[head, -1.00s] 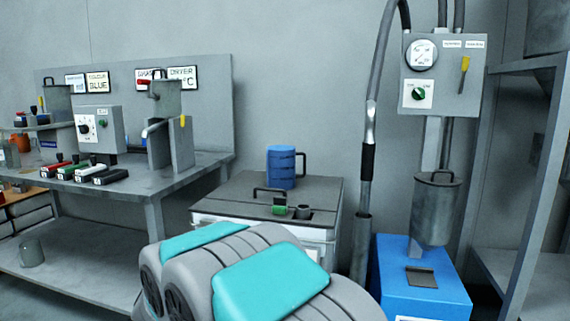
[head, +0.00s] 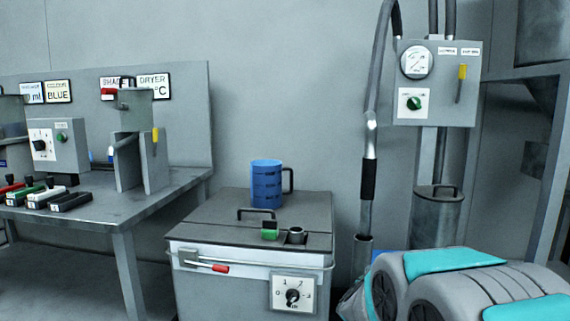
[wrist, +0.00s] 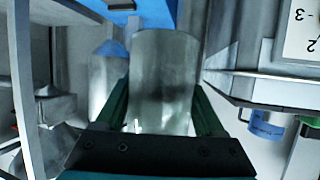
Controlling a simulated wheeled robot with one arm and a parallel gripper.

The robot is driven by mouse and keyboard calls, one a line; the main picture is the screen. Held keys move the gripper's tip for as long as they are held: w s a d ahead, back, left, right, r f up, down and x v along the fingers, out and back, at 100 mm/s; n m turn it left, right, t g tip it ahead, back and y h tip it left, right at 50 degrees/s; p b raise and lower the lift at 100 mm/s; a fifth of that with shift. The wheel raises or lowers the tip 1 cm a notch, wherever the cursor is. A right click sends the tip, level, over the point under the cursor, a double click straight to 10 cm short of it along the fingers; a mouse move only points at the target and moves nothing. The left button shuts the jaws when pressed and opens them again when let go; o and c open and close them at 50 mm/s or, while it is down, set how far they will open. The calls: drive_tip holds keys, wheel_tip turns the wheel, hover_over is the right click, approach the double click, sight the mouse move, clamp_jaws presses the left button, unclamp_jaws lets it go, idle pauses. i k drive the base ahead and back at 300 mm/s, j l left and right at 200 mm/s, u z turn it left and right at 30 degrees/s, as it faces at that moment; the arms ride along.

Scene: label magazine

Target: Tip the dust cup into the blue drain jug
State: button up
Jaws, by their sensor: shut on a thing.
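The blue drain jug (head: 267,184) stands upright on top of the grey cabinet, its handle to the right; in the wrist view it shows upside down at the lower right (wrist: 266,126). My gripper (wrist: 163,92) is shut on a plain grey metal cup, which I take for the dust cup (wrist: 165,62), with a green finger on each side. The cup is apart from the jug; its contents cannot be seen. In the head view my arm at the lower right hides the gripper and cup.
The cabinet (head: 212,222) carries a black handle, a green block (head: 270,232) and a small round port (head: 297,235). A metal canister (head: 437,215) hangs below the gauge box (head: 434,85) on the right. A hose with a metal wand (head: 369,150) stands between. A workbench (head: 100,207) is at the left.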

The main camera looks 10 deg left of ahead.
sight(266, 192)
drive_tip(key=j+z, duration=0.25)
drive_tip(key=j, duration=0.55)
drive_tip(key=k+j+z, duration=0.1)
drive_tip(key=j+z, duration=0.2)
drive_tip(key=j, duration=0.9)
drive_tip(key=k, duration=0.05)
